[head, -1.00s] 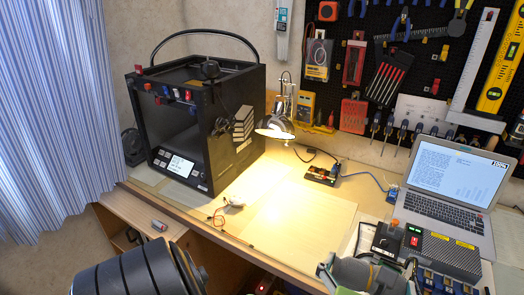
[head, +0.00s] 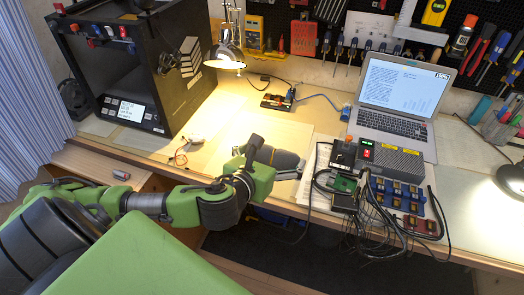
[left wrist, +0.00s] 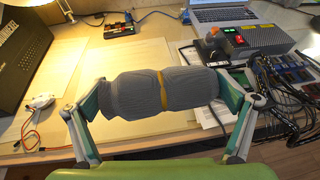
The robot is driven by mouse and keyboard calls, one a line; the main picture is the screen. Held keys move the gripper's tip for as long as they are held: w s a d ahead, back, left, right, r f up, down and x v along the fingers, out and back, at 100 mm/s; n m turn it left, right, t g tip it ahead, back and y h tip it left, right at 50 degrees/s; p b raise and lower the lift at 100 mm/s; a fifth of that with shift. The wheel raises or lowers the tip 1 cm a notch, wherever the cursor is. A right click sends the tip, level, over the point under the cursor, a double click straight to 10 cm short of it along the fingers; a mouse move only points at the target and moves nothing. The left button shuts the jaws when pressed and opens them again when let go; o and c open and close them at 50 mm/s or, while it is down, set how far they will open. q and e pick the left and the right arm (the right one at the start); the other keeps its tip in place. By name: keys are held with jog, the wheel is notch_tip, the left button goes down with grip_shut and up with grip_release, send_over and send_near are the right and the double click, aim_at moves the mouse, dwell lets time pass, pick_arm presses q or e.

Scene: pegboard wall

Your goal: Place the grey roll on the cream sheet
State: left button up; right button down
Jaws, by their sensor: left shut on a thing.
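The grey roll (head: 285,160) is a soft cylinder with a yellow band round its middle. It also shows in the left wrist view (left wrist: 135,95). My left gripper (left wrist: 160,92) is shut on the roll, with one green finger at each end. In the head view this gripper (head: 275,162) is at the near edge of the bench. The cream sheet (head: 262,128) lies flat on the bench just beyond the roll. In the left wrist view the sheet (left wrist: 130,58) is partly hidden behind the roll. I cannot tell the roll's exact height. My right gripper is out of view.
A black 3D printer (head: 140,70) stands at the left and a lit lamp (head: 226,55) behind the sheet. A laptop (head: 400,95), a grey power box (head: 398,160) and loose black cables (head: 375,225) are to the right. A small white part with wires (head: 195,140) lies left of the sheet.

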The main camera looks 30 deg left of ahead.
pick_arm(q)
jog(key=w+a+f, duration=0.2)
jog(key=w, duration=0.1)
jog(key=w+a+f, duration=0.6)
jog(key=shift+w+f, duration=0.15)
jog(key=shift+f, duration=0.1)
jog(key=shift+w+a+f+b, duration=0.2)
jog(key=shift+w+f+b, duration=0.15)
jog(key=shift+f, duration=1.65)
jog(key=shift+s+f, duration=0.1)
jog(key=o, duration=0.8)
jog(key=shift+f, duration=0.1)
